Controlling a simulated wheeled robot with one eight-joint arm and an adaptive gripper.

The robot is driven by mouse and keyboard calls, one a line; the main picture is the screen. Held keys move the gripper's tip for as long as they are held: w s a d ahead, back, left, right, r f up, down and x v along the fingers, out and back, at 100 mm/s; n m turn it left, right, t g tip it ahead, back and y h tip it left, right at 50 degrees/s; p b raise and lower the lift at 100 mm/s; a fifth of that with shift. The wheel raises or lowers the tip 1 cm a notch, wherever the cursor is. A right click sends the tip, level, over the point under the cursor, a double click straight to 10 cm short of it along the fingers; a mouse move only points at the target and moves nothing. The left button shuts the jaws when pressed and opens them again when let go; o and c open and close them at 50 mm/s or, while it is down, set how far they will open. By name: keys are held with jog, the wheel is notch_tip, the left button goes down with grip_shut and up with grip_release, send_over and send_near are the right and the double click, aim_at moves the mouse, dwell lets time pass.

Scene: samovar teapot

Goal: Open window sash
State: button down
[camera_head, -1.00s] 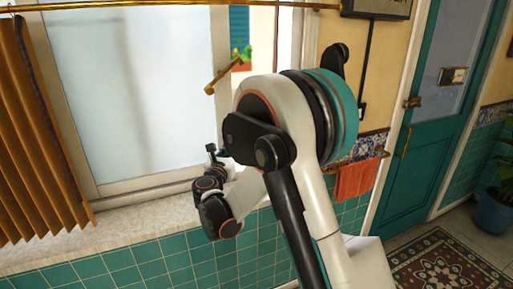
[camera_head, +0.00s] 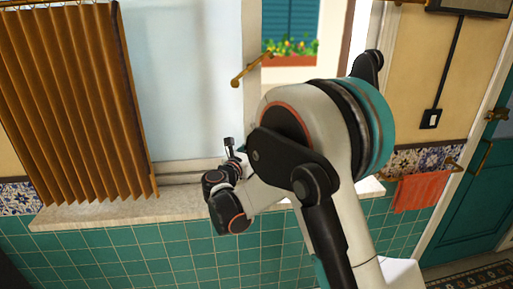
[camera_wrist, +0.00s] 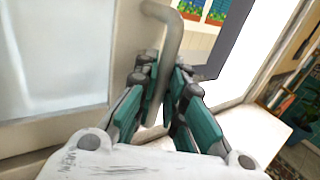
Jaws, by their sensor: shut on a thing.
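The window sash (camera_head: 190,90) is a pale frame with frosted glass. Its glass and stile also fill the left of the wrist view (camera_wrist: 60,60). A gap to its right shows the outdoors, so it stands partly open. A bent metal bar handle (camera_wrist: 178,30) rises along the sash stile in the wrist view. My gripper (camera_wrist: 163,75) is shut on this bar, one teal-and-black finger on each side. In the head view my arm hides the fingers and the bar. A brass lever (camera_head: 252,70) shows higher up by the stile.
A brown pleated curtain (camera_head: 75,100) hangs at the left. A stone sill (camera_head: 110,212) runs under the window above green tiles. An orange towel (camera_head: 425,192) hangs on a rail at the right, beside a teal door (camera_head: 455,200). Flower boxes (camera_head: 290,60) show outside.

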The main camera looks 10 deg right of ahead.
jog(key=c, duration=1.7)
grip_release()
jog(key=shift+o, duration=0.2)
jog(key=v, duration=1.2)
